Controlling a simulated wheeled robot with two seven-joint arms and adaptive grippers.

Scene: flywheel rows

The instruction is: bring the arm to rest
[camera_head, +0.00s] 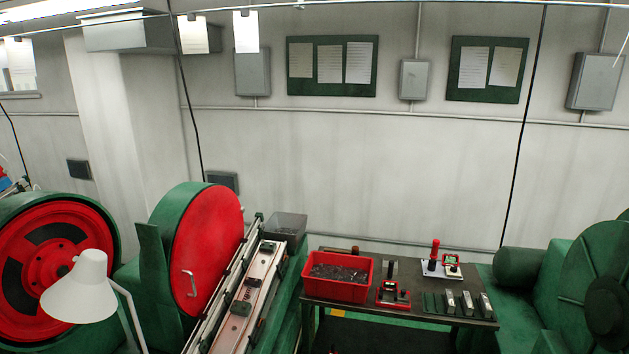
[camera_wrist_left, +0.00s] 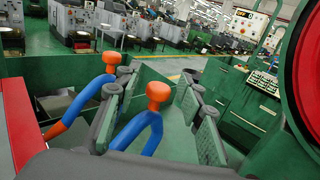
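My left gripper (camera_wrist_left: 157,76) shows in the left wrist view with its two grey-green padded fingers spread apart, so it is open. A blue flexible hose with an orange nozzle (camera_wrist_left: 158,92) shows in the gap between the fingers; I cannot tell its distance, and no finger is seen closed on it. A second blue hose with an orange nozzle (camera_wrist_left: 110,62) shows at the left finger. Neither gripper shows in the head view. My right gripper is in neither view.
In the head view, a table (camera_head: 410,311) holds a red bin (camera_head: 338,290) and several small tools. Green machines with a red disc (camera_head: 207,245) and a white lamp (camera_head: 79,290) stand left. Another green machine (camera_head: 570,280) stands right. Green machine panels surround the left wrist view.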

